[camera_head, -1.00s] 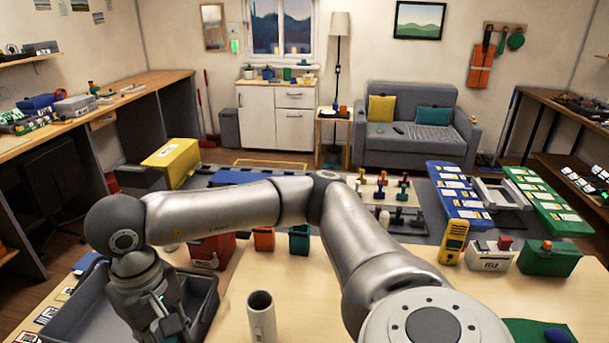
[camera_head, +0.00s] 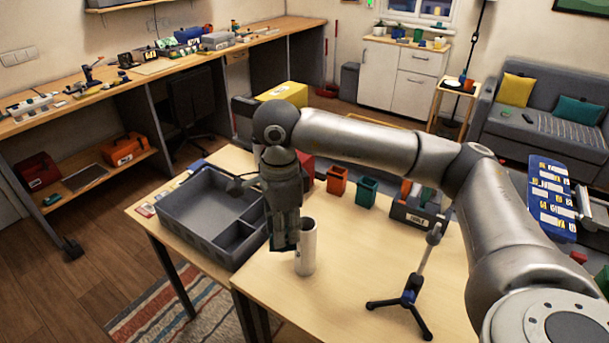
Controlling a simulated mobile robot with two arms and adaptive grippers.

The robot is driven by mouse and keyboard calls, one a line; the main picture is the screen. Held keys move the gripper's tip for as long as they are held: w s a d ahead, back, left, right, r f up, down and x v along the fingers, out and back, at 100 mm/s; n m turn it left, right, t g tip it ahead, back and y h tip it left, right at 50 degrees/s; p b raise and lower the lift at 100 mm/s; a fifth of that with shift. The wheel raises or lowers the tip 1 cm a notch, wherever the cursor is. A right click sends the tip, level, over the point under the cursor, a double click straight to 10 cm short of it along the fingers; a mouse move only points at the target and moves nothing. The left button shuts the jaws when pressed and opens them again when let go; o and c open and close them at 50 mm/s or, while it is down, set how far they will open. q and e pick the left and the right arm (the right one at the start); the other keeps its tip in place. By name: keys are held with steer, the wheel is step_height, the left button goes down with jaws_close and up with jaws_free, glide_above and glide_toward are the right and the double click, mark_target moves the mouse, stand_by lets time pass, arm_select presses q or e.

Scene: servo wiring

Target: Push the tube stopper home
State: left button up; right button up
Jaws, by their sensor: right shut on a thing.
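A pale grey tube (camera_head: 307,255) stands upright on the wooden table, with a dark opening at its top. My right gripper (camera_head: 284,244) points down just left of the tube, its dark tips close to the tube's side; whether they touch it cannot be told. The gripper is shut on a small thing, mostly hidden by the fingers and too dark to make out. I cannot pick out the stopper clearly. My left gripper is not in view.
A grey divided tray (camera_head: 190,215) lies left of the gripper. A small tripod (camera_head: 408,298) stands right of the tube. An orange bin (camera_head: 337,180), a green bin (camera_head: 366,190) and a grey box (camera_head: 412,222) stand behind. The table between tube and tripod is clear.

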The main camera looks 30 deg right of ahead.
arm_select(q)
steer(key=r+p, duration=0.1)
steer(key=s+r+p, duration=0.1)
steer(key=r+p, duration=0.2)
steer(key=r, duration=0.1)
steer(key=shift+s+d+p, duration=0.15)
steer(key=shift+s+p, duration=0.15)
arm_select(e)
steer(key=w+d+r+m, duration=0.2)
steer(key=d+m, duration=0.2)
steer(key=m, duration=0.9)
steer(key=w+d+r+m, duration=0.2)
steer(key=w+d+m, duration=0.1)
steer(key=m, duration=1)
steer(key=shift+d, duration=0.75)
arm_select(q)
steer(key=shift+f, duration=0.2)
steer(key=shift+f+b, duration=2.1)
steer(key=shift+b, duration=0.15)
arm_select(e)
steer(key=shift+f, duration=3)
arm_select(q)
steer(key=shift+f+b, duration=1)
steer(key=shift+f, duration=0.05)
arm_select(e)
steer(key=shift+f, duration=1.3)
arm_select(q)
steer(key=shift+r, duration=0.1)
arm_select(e)
steer(key=shift+r, duration=0.1)
